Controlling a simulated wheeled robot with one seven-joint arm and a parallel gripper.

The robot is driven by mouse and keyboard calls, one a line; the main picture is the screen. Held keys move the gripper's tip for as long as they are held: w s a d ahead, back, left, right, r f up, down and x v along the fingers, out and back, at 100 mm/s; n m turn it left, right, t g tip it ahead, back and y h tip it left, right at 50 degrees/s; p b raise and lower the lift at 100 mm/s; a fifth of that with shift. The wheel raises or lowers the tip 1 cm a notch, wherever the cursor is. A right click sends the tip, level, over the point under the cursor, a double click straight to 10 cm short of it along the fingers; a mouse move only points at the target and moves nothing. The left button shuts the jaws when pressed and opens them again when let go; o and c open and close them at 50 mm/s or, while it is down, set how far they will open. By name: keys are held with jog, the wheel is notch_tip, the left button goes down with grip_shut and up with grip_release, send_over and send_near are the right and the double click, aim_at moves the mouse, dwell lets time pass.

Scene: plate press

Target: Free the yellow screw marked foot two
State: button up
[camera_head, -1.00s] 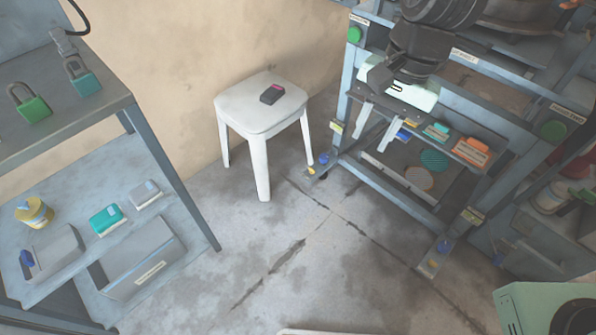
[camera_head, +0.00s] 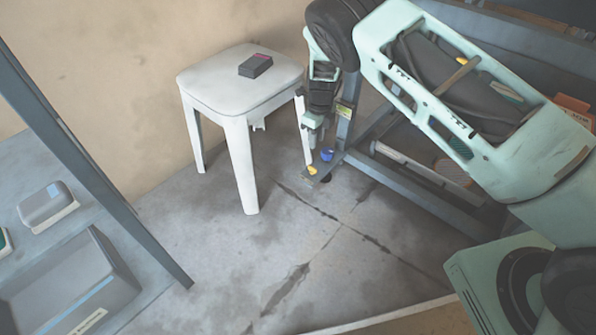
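A small yellow screw (camera_head: 312,170) sits on the front foot plate of the blue-grey press frame (camera_head: 400,177), low on the floor. A blue knob (camera_head: 327,154) is right beside it. A pale tag (camera_head: 345,111) is on the post above; its writing is too small to read, so I cannot tell which foot this is. My gripper (camera_head: 314,128) points down above the foot, between the stool and the post, apart from the screw. Its fingers are small and seen edge-on, so I cannot tell whether they are open. The other front foot is hidden behind my arm.
A white stool (camera_head: 238,85) with a dark box (camera_head: 255,65) on it stands close to the left of my gripper. A grey shelf unit (camera_head: 80,185) is at the left. The cracked concrete floor (camera_head: 330,255) in front is clear.

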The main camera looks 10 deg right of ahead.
aim_at(313, 167)
jog(key=shift+m, duration=0.4)
jog(key=f+b, duration=0.2)
jog(key=f, duration=0.3)
jog(key=w+f+b, duration=0.1)
jog(key=f+b, duration=0.1)
jog(key=f, duration=0.3)
jog(key=w+f+b, duration=0.1)
jog(key=f+b, duration=0.1)
jog(key=f, duration=0.3)
jog(key=shift+a+f, duration=0.1)
grip_shut()
